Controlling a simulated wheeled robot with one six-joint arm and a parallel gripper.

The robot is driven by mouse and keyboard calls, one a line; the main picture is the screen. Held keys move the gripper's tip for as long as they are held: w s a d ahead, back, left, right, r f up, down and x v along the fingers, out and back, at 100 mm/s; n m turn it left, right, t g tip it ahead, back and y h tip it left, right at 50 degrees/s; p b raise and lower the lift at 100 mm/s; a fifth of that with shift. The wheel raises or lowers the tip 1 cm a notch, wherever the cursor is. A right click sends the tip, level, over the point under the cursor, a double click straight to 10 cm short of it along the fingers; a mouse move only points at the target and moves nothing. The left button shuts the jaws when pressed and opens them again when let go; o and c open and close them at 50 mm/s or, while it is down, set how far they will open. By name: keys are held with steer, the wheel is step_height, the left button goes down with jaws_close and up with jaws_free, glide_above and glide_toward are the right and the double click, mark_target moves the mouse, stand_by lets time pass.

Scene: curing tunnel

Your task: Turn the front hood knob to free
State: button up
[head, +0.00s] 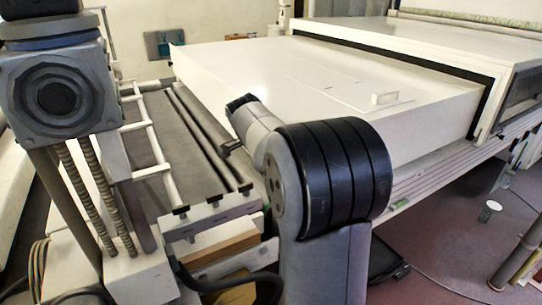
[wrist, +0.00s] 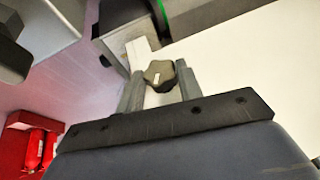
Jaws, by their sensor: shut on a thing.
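The front hood knob (wrist: 160,71) is a small dark, lobed knob with a short pale mark on its face, seen in the wrist view. My gripper (wrist: 160,80) is shut on it, with one grey finger on each side. The mark is slightly tilted in the picture. No position label is readable beside the knob. The white hood (head: 320,85) is the broad, low box in the head view; its white panel (wrist: 250,70) fills the right of the wrist view. In the head view my arm stands before the hood's front, and the knob is hidden.
A roller conveyor frame (head: 150,170) with white bars lies left of the hood in the head view. A larger white tunnel housing (head: 430,45) stands behind it. Red cylinders (wrist: 35,148) show at the lower left of the wrist view. Floor at the right is mostly open.

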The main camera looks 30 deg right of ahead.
steer(key=shift+w+f+n+g+h+p, duration=0.15)
steer(key=shift+w+n+g+p, duration=0.2)
steer(key=shift+g+p, duration=1.75)
steer(key=shift+w+f+n+g+h+p, duration=0.1)
steer(key=shift+w+n+g+p, duration=0.25)
steer(key=shift+g+p, duration=1.7)
steer(key=shift+w+f+n+g+h+p, duration=0.15)
steer(key=shift+n+g+p, duration=0.35)
steer(key=shift+g+p, duration=1.6)
steer(key=shift+r+t+p, duration=0.1)
steer(key=shift+t+p, duration=0.55)
steer(key=shift+p, duration=0.1)
steer(key=o, duration=1)
steer(key=shift+t, duration=0.3)
